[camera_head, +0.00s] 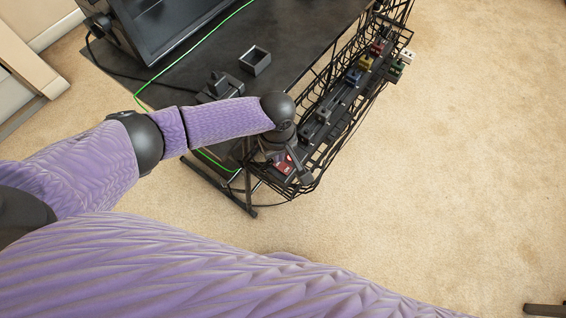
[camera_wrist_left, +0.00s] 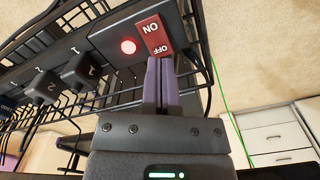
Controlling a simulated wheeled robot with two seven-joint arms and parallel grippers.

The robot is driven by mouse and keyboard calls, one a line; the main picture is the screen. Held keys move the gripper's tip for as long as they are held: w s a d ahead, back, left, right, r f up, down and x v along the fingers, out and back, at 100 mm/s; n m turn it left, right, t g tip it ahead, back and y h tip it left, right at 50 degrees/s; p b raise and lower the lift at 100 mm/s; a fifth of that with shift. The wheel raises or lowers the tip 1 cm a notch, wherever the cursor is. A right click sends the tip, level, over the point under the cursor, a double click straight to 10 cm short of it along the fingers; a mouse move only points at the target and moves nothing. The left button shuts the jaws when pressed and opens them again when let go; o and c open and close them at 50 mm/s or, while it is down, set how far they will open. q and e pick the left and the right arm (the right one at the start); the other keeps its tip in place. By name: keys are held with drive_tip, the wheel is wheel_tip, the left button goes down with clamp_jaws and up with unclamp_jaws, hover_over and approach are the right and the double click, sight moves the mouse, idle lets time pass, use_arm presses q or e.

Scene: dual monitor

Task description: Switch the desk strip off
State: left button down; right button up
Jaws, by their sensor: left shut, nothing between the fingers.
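The desk strip (camera_head: 322,114) is a long black power strip in a wire basket along the desk's edge. Its red rocker switch (camera_head: 284,164) shows at the near end. In the left wrist view the switch (camera_wrist_left: 156,35) reads ON and OFF, with a lit red indicator light (camera_wrist_left: 128,46) beside it on the strip (camera_wrist_left: 105,42). My left gripper (camera_wrist_left: 161,62) is shut and empty, its fingertips at the OFF end of the switch. I cannot tell whether they touch. In the head view my left gripper (camera_head: 296,169) is over the strip's near end. My right gripper is out of view.
The wire basket (camera_head: 318,160) surrounds the strip, with several coloured plugs (camera_head: 365,62) at its far part. The dark desk (camera_head: 300,25) holds a monitor (camera_head: 165,30), a small black tray (camera_head: 254,60) and a green cable (camera_head: 170,65).

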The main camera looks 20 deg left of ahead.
use_arm(q)
drive_tip(key=shift+f, duration=0.45)
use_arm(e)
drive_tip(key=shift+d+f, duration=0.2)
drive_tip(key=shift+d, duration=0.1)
use_arm(q)
drive_tip(key=shift+f+b, duration=0.4)
drive_tip(key=shift+b, duration=0.05)
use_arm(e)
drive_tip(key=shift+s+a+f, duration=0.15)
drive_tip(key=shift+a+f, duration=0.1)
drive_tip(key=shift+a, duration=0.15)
use_arm(q)
drive_tip(key=shift+f, duration=0.2)
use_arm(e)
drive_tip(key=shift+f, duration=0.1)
use_arm(q)
wheel_tip(320, 180, up, 7)
drive_tip(key=p, duration=0.7)
drive_tip(key=shift+r, duration=0.2)
drive_tip(key=shift+f, duration=0.2)
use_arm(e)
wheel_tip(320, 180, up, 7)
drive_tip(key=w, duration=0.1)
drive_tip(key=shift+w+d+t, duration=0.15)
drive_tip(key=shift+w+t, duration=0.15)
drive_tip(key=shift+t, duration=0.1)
